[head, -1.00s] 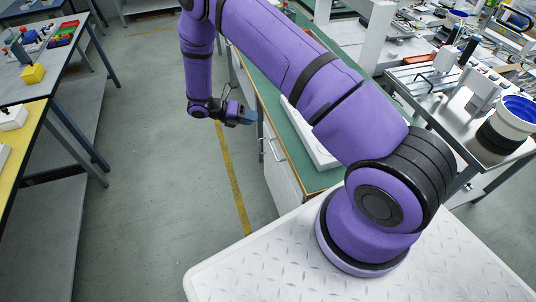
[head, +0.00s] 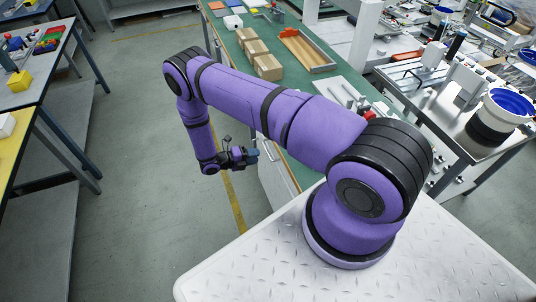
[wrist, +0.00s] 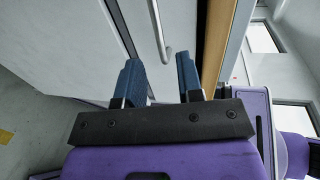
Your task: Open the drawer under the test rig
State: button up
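The white drawer front (wrist: 115,25) fills the upper middle of the wrist view. Its metal bar handle (wrist: 159,25) runs down from the top edge and ends between my fingertips in the picture. My gripper (wrist: 158,65) is open, with two blue fingers apart and nothing held. I cannot tell whether the handle is within finger depth or still beyond it. In the head view my gripper (head: 251,156) hangs beside the white cabinet front (head: 276,191) under the green bench. The handle is not clear there. The drawer looks shut.
The green bench top (head: 232,42) carries cardboard boxes (head: 268,67) and a wooden tray (head: 306,50). A steel table (head: 480,140) stands at right. Tables stand at left, with open grey floor (head: 130,200) between. My purple arm hides part of the bench.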

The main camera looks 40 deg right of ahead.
aim_at(268, 153)
jog(key=x, duration=0.6)
jog(key=shift+s+d, duration=0.1)
jog(key=shift+d, duration=0.2)
jog(key=shift+c, duration=0.5)
grip_shut()
